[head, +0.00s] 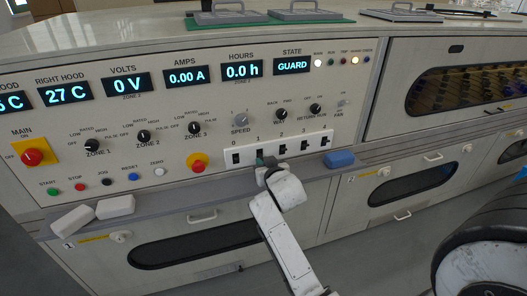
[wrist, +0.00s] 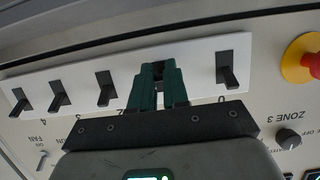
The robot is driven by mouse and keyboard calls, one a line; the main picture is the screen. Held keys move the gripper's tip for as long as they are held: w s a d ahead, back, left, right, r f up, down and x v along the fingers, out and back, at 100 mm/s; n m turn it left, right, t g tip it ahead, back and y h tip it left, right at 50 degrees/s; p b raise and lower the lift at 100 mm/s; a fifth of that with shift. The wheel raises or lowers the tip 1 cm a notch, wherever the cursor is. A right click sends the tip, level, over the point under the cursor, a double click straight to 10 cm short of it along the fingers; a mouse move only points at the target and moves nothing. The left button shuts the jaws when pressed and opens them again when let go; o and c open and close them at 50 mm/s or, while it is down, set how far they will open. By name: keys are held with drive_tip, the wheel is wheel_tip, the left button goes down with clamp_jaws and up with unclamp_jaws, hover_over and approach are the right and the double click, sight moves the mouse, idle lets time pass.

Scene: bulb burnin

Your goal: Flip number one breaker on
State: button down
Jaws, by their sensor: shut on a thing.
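The white breaker strip (wrist: 197,62) on the console front carries a row of black toggles labelled 0 to 4. My gripper (wrist: 158,78) has its dark green fingers at the number one breaker (wrist: 158,68), shut on its toggle. The fingers hide most of that toggle, so I cannot tell its position. In the head view my gripper (head: 264,163) reaches up to the strip from below, between breaker 0 (head: 236,158) and breaker 2 (head: 282,149). The other toggles stand clear of the fingers.
A red and yellow button (head: 196,164) is left of the strip. A blue block (head: 339,159) lies on the ledge at its right. Two pale blocks (head: 115,206) lie on the ledge at left. The state display (head: 293,66) reads GUARD.

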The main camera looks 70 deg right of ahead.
sight(261, 158)
drive_tip(key=shift+w+r+g+y+p, duration=0.15)
drive_tip(key=shift+r+g+y+p, duration=1.4)
drive_tip(key=shift+p, duration=4.35)
drive_tip(key=y+p, duration=0.1)
drive_tip(key=p, duration=0.1)
drive_tip(key=g+y+p, duration=0.1)
drive_tip(key=p, duration=0.2)
drive_tip(key=shift+w+d+r, duration=0.15)
drive_tip(key=shift+d+r, duration=0.05)
drive_tip(key=shift+w+d+g+y+p, duration=0.1)
drive_tip(key=shift+g+y+p, duration=0.5)
drive_tip(key=shift+p, duration=0.25)
drive_tip(key=c, duration=1.1)
unclamp_jaws()
drive_tip(key=v, duration=1)
drive_tip(key=shift+r, duration=0.35)
